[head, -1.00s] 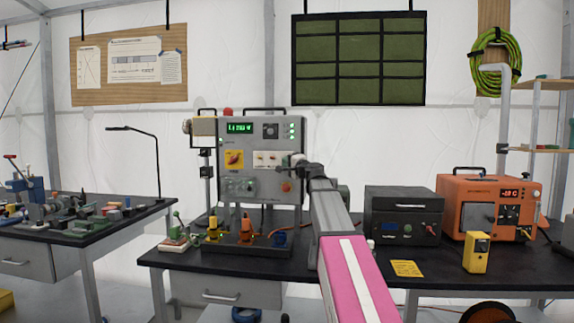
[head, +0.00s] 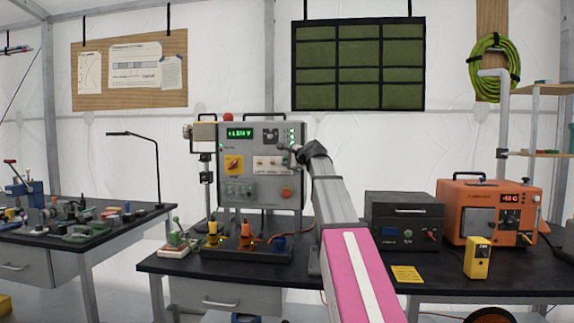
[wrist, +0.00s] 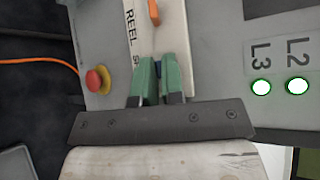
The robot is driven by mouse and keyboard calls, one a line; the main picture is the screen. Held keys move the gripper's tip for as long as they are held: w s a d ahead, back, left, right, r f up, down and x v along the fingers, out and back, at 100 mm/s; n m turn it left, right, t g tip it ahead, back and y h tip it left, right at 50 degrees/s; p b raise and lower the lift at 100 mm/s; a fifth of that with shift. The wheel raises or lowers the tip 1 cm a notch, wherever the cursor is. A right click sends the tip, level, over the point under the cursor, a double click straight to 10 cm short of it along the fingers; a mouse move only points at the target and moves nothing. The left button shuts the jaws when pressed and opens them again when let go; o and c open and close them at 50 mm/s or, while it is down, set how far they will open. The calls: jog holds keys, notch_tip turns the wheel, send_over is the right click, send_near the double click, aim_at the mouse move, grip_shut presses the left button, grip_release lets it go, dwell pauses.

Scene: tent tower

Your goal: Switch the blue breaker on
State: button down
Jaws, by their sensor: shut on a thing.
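The grey control panel (head: 231,190) stands on the bench with a white breaker strip (head: 263,164) on its front. In the wrist view, the green fingers of my gripper (wrist: 159,78) are closed around a small blue piece, the blue breaker's lever (wrist: 158,68), of which only a sliver shows. It sits on the white strip beside lettering that starts "SP". An orange lever (wrist: 154,12) is beside it on the same strip, at the label "REEL". In the head view, my gripper (head: 284,148) is at the panel's right part. The blue lever's position is hidden by the fingers.
A red-and-yellow stop button (wrist: 96,80) and lit green L2 (wrist: 297,86) and L3 (wrist: 261,87) lamps are near my gripper. A black box (head: 403,215) and orange unit (head: 483,205) stand right.

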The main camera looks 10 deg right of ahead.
dwell(0.4)
jog(key=c, duration=1.5)
grip_release()
jog(key=v, duration=1.1)
jog(key=shift+w, duration=0.1)
